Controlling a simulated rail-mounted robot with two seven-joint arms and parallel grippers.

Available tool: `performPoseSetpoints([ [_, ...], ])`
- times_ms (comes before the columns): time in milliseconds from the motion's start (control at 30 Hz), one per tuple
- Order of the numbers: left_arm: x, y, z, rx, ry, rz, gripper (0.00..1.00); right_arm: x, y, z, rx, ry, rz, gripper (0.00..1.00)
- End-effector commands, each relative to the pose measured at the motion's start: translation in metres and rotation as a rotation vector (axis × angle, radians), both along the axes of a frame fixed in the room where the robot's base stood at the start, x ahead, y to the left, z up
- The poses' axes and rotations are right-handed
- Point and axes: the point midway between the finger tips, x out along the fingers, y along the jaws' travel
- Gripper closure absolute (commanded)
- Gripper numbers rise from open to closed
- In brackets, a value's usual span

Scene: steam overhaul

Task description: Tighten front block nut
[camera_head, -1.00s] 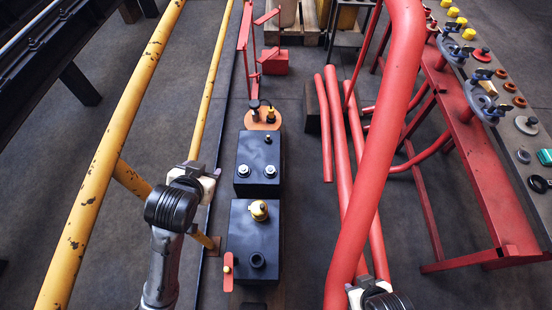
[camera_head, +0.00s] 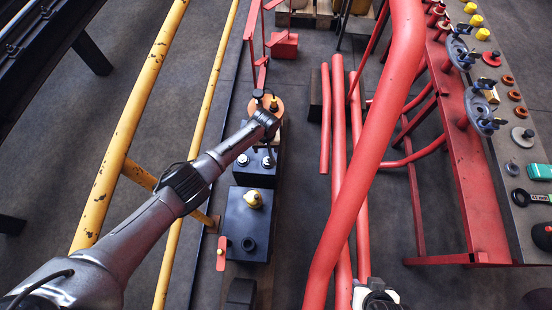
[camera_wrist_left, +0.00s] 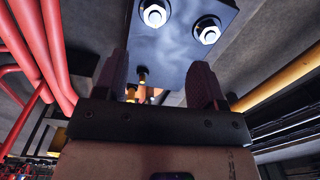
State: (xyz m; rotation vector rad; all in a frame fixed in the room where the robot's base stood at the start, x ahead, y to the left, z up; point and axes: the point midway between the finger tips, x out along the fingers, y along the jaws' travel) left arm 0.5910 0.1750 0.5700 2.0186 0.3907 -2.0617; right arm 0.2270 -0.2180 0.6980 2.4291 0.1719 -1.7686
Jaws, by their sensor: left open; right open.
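A dark block (camera_head: 256,178) with two silver nuts stands in the middle of the head view. Its left nut (camera_head: 243,160) and right nut (camera_head: 268,162) are on top; both show in the left wrist view as pale nuts (camera_wrist_left: 153,14) and (camera_wrist_left: 207,31) on the block face (camera_wrist_left: 180,50). My left gripper (camera_wrist_left: 160,75) is open and empty, with its fingers apart beside the block. In the head view its arm hides most of it over the block's far end. My right gripper (camera_head: 375,296) is at the bottom edge, mostly cut off.
A nearer dark block (camera_head: 248,228) carries a brass fitting. Thick red pipes (camera_head: 350,190) run on the right, yellow rails (camera_head: 130,115) on the left. A bench (camera_head: 520,130) on the right holds several parts and a wrench (camera_head: 531,197).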

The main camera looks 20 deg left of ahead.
Motion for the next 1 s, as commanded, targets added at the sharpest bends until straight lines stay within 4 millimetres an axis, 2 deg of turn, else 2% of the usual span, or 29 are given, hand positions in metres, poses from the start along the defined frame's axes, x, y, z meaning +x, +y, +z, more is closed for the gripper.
performPoseSetpoints([
  [200,0.004,-0.005,0.001,-0.021,-0.027,0.181,0.36,0.0,0.0,0.0,0.0,0.0,0.0,0.57],
  [367,0.004,-0.005,-0.007,-0.019,-0.027,0.229,0.36,0.0,0.001,-0.006,0.003,-0.002,-0.002,0.57],
  [467,0.004,-0.005,-0.021,-0.018,-0.027,0.232,0.36,0.0,0.002,-0.015,0.006,-0.002,-0.003,0.57],
  [800,0.004,-0.005,-0.085,-0.019,-0.028,0.231,0.36,0.0,0.003,-0.062,0.011,-0.001,-0.007,0.57],
  [1000,0.005,-0.005,-0.113,-0.019,-0.028,0.231,0.36,0.0,0.003,-0.083,0.011,0.0,-0.007,0.57],
])
